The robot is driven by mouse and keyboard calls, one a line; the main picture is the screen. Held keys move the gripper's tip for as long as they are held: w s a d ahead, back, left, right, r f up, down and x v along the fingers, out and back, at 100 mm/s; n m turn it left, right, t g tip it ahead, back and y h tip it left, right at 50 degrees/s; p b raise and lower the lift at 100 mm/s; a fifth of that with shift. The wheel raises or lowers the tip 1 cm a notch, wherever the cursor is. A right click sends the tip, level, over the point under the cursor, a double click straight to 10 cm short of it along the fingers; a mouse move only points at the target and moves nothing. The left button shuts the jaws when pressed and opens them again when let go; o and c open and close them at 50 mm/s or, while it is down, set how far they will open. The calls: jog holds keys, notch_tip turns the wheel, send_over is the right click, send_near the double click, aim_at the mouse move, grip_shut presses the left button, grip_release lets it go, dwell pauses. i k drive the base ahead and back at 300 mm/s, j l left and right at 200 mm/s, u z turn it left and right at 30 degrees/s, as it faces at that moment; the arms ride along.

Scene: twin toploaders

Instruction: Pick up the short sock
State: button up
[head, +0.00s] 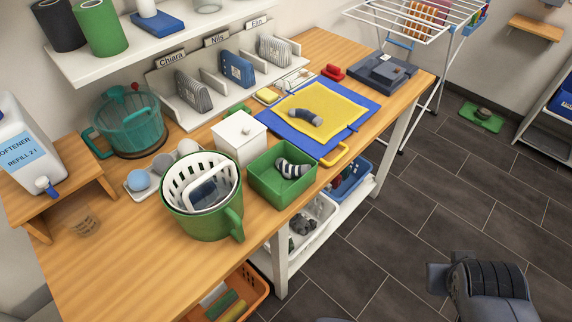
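A plain grey-blue sock (305,117) lies bent on the yellow cloth (325,100) on the worktop. A grey, dark and white striped sock (292,168) lies inside the green open box (264,184) near the worktop's front edge, partly hidden by the box walls. I cannot tell for certain which of the two is the short one. A dark part of my arm shows at the bottom right, over the floor and apart from the worktop. My gripper's fingers are not in view.
A blue mat (305,147) lies under the yellow cloth. A green bucket with a white basket (180,168) and a white lidded box (239,139) stand left of the green box. A yellow handle (336,155) lies at the front edge. The dark tiled floor (420,200) in front is clear.

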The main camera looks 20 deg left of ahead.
aim_at(305, 113)
jog(key=u, duration=1.4)
